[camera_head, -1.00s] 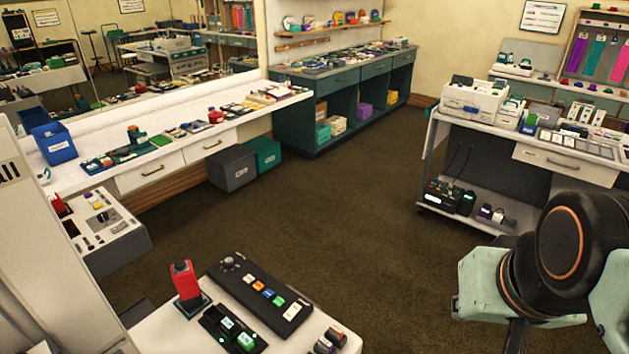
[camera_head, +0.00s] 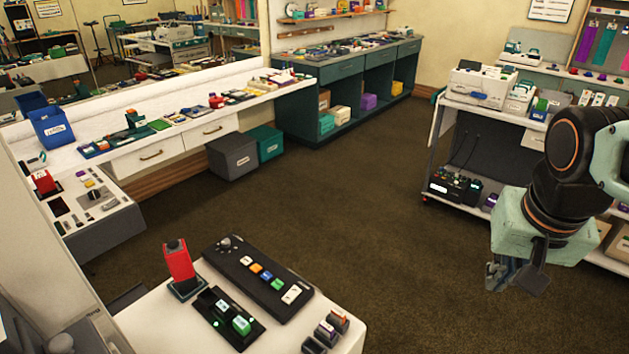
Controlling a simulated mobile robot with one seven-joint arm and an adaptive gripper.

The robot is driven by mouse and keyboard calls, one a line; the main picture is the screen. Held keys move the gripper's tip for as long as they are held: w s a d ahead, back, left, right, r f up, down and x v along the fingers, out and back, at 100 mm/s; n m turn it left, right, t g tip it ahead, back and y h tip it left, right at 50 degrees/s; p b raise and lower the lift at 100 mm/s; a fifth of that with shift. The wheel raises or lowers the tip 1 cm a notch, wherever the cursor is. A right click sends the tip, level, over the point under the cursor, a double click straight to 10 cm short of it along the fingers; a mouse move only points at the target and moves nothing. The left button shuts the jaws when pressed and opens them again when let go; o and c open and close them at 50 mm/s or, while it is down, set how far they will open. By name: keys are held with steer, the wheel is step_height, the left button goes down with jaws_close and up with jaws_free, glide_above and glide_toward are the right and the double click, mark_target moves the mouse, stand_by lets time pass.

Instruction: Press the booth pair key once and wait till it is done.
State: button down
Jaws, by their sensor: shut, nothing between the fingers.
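On the white table at the bottom, a long black panel (camera_head: 259,276) carries a knob, a row of small coloured keys and a larger white key (camera_head: 292,294). In front of it, a smaller black unit (camera_head: 228,318) has a pale key (camera_head: 218,305), a green key (camera_head: 241,325) and small green lights. The labels are too small to read, so I cannot tell which is the booth pair key. My gripper (camera_head: 516,277) is shut and empty, pointing down over the floor at the right, well apart from the table and touching nothing.
A red upright device (camera_head: 178,262) on a dark base stands left of the black units. Small dark holders (camera_head: 329,332) sit at the table's right corner. A loaded trolley (camera_head: 470,125) stands behind my arm. The brown carpet (camera_head: 340,200) between is clear.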

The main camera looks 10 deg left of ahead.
steer(key=w+d+f+m+g+h+b, duration=0.1)
steer(key=w+d+f+g+h+b, duration=0.15)
steer(key=w+d+f+b, duration=0.4)
steer(key=w+a+n+t+h+p, duration=0.3)
steer(key=w+a+n+t, duration=0.3)
steer(key=w+a+n, duration=1.35)
steer(key=n+t+y, duration=0.2)
steer(key=n+y, duration=0.7)
steer(key=n, duration=2.2)
glide_above(245, 262)
step_height(245, 262, down, 13)
steer(key=shift+p, duration=0.45)
steer(key=shift+f+h, duration=0.2)
steer(key=shift+h, duration=0.05)
step_height(245, 262, down, 8)
steer(key=b, duration=0.7)
steer(key=shift+r, duration=0.1)
steer(key=shift+f+b, duration=0.4)
